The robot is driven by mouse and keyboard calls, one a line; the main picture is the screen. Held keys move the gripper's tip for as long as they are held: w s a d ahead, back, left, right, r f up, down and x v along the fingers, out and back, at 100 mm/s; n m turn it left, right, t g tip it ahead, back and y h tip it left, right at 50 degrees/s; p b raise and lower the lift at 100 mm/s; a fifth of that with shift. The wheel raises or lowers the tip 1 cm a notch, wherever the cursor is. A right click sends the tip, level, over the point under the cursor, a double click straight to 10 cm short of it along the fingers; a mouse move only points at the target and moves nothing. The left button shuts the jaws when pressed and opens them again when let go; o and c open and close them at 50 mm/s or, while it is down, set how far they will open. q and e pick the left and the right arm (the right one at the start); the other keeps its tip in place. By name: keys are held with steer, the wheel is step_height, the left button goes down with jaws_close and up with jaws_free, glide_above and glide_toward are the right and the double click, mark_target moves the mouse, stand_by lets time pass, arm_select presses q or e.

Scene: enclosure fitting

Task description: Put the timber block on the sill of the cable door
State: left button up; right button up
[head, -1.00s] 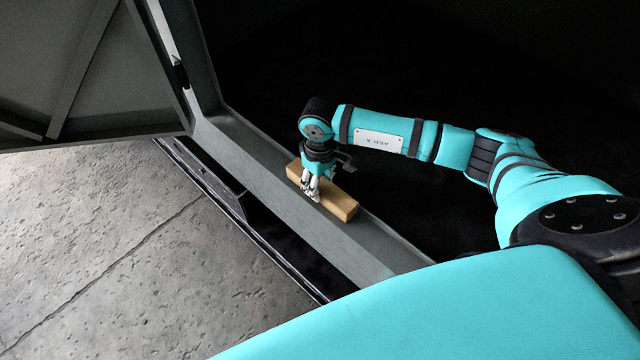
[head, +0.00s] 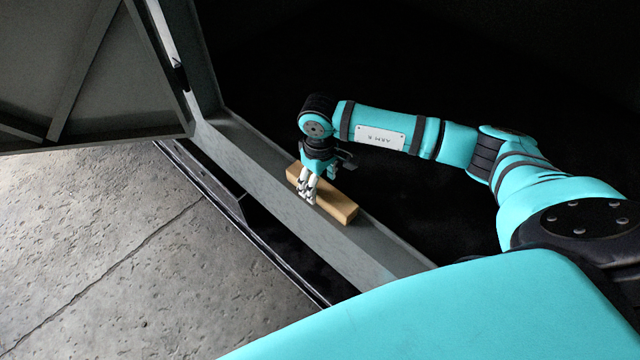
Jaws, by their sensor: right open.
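The timber block (head: 340,208) is a light brown bar lying along the grey metal sill (head: 262,172) of the cable door. My right gripper (head: 311,197) is over the block from above, with its pale fingertips at the block's middle. The gripper is open. Whether the fingers touch the block cannot be told. The cable door (head: 85,70) is a grey panel swung open at the upper left. My left gripper is not in view.
A dark, unlit interior (head: 420,60) lies behind the sill. Rough concrete floor (head: 100,240) lies in front of it, past a dark lower ledge (head: 235,205). A black latch piece (head: 180,76) sits on the door frame.

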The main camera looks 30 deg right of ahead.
mark_target(320, 186)
step_height(320, 186, up, 10)
steer(key=b, duration=0.1)
steer(key=shift+r, duration=0.25)
